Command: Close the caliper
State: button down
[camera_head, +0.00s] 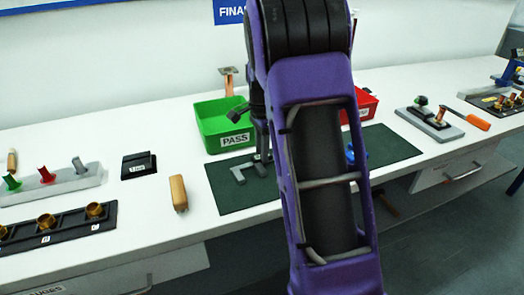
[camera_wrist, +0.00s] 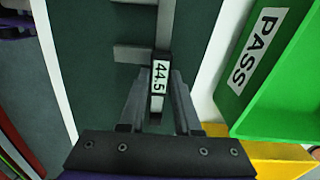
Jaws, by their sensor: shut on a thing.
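The caliper (camera_head: 241,173) is grey and lies on the dark green mat (camera_head: 236,199), left of my arm in the head view. In the wrist view its two jaws (camera_wrist: 133,53) stick out to the left from the beam, with a clear gap between them. Its slider carries a display (camera_wrist: 159,77) reading 44.5. My gripper (camera_wrist: 160,92) is shut on the slider, with one finger on each side of the display. In the head view my gripper (camera_head: 262,157) is partly hidden by my arm.
A green PASS tray (camera_head: 212,125) stands close behind the mat. A red tray (camera_head: 367,106) is partly hidden behind my arm. A blue object (camera_head: 351,154) lies on the mat to the right. A wooden-handled tool (camera_head: 179,193) and a small black block (camera_head: 138,166) lie left.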

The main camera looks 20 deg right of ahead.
aim_at(247, 165)
dwell(0.5)
jog(key=a, duration=0.5)
jog(key=shift+s+r+p, duration=0.1)
jog(key=shift+s+p, duration=0.1)
jog(key=shift+p, duration=0.15)
jog(key=shift+d, duration=0.1)
jog(key=c, duration=0.6)
grip_release()
notch_tip(247, 165, up, 17)
jog(key=p, duration=0.2)
jog(key=shift+r+p, duration=0.15)
jog(key=shift+p, duration=0.2)
